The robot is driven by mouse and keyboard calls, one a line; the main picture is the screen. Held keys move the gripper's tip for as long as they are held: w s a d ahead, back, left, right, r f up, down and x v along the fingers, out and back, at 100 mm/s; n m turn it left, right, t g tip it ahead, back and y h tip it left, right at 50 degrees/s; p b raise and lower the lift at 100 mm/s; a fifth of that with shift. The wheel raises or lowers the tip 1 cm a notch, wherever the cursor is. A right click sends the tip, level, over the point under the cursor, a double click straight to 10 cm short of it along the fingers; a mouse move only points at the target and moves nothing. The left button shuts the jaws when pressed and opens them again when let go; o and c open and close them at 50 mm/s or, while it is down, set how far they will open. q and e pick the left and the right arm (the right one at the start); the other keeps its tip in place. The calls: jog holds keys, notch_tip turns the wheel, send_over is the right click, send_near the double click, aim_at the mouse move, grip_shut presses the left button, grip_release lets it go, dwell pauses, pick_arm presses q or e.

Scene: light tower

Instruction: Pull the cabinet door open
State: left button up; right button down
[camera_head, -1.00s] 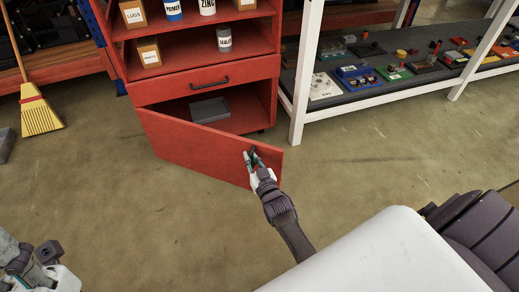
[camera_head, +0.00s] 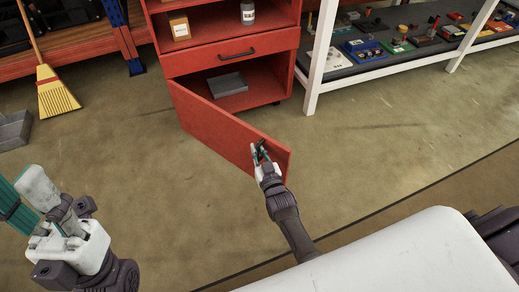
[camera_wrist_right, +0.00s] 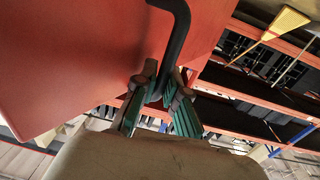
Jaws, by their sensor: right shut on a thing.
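The red cabinet (camera_head: 225,48) stands upper centre in the head view. Its lower door (camera_head: 215,122) is hinged on the left and stands well ajar, its free edge toward me. My right gripper (camera_head: 259,154) is at the door's free end. In the right wrist view its green-padded fingers (camera_wrist_right: 163,88) are closed around the dark bar handle (camera_wrist_right: 179,38) on the red door (camera_wrist_right: 85,60). My left gripper (camera_head: 30,200) hangs at the lower left, away from the cabinet. Its jaw gap is unclear.
A grey box (camera_head: 227,84) lies inside the open compartment, under a closed drawer (camera_head: 225,58). A white-framed bench (camera_head: 312,75) stands right of the cabinet. A yellow broom (camera_head: 57,96) and a grey bin (camera_head: 14,131) are at the left. The floor before the door is clear.

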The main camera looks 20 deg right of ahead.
jog(key=c, duration=1.2)
grip_release()
jog(key=shift+s, duration=0.1)
jog(key=s, duration=1.1)
jog(key=shift+s+a, duration=0.2)
jog(key=shift+s, duration=0.2)
